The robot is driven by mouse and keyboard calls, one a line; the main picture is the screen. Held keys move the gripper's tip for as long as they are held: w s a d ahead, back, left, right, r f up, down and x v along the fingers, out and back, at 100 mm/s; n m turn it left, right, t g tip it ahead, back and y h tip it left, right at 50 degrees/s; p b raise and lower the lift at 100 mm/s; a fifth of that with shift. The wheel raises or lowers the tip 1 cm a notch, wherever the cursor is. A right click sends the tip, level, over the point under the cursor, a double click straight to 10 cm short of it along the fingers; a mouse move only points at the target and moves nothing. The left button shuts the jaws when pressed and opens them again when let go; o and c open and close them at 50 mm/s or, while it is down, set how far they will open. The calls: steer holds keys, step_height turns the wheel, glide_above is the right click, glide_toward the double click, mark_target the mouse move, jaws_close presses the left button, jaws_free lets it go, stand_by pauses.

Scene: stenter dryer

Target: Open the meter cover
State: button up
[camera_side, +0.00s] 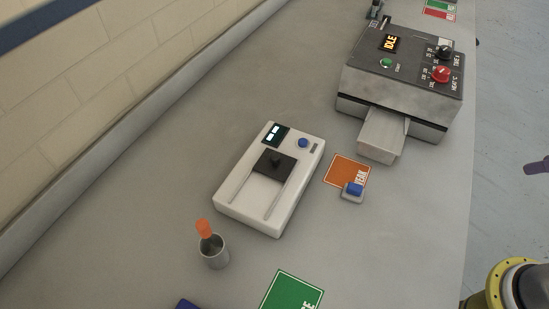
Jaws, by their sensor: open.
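The meter (292,189) is a flat white box lying at the middle of the bench, turned at an angle. Its cover (274,163) appears to be the dark square plate with a small raised knob. It sits toward the meter's far end, just below the lit display (276,134). Two straight slots run from the plate toward the near end, and the white surface between them is bare. A blue button (303,143) is beside the display. My gripper is not in this view, and nothing touches the meter.
A grey machine (400,85) reading IDLE, with an extended tray (383,135), stands at the upper right. An orange card (347,171) and small blue-topped block (353,191) lie right of the meter. A cup (213,252) with an orange-topped item and a green card (291,291) are nearer.

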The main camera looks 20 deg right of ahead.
steer(key=shift+o, duration=0.2)
steer(key=w+a+r+n, duration=0.2)
steer(key=w+r+n, duration=0.35)
steer(key=r, duration=0.65)
steer(key=w+a+r+n+g, duration=0.2)
steer(key=w+a+r+n, duration=0.25)
steer(key=w, duration=0.25)
steer(key=n+g, duration=0.4)
steer(key=n, duration=0.4)
glide_above(275, 155)
step_height(275, 155, down, 12)
step_height(275, 155, down, 14)
steer(key=shift+r, duration=0.1)
